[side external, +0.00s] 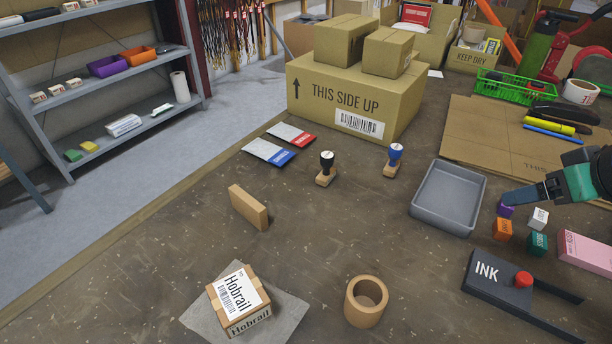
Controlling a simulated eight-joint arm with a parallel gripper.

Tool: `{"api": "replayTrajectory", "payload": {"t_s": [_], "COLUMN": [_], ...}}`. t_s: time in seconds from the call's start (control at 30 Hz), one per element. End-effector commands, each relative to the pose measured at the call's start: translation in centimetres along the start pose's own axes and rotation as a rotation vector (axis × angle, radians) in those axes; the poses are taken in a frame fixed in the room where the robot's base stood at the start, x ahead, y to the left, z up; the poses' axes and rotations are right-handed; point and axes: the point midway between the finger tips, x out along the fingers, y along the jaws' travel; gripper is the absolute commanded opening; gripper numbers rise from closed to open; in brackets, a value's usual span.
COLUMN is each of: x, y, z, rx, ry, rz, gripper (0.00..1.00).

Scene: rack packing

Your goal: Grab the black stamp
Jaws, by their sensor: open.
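The black stamp (326,168) stands upright on the table near the middle of the side external view, with a black handle on a wooden block. A similar blue stamp (394,160) stands to its right. My gripper (522,195) reaches in from the right edge, well to the right of both stamps, beyond the grey tray. It is open, and I see nothing held in it. Its grey finger shows over or beside a purple cube (505,210); I cannot tell if they touch. The far side of the gripper is hidden.
The grey tray (420,207) lies between the stamps and my gripper. A large box (310,110) stands behind. Table in front of the stamps is clear.

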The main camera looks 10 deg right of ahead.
Motion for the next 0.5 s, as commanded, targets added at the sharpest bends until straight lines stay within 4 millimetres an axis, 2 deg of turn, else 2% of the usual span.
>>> {"api": "replayTrajectory", "payload": {"t_s": [0.13,0.23,0.37,0.5], "x": [0.1,0.6,2.0,4.6], "y": [-0.2,-0.9,-2.7,-5.3], "z": [-0.5,-2.1,-5.6,-9.2], "rx": [-0.007,-0.028,-0.074,-0.127], "ry": [0.009,0.036,0.101,0.184], "rz": [-0.007,-0.029,-0.078,-0.137], "gripper": [0.73,0.73,0.73,0.73]}}
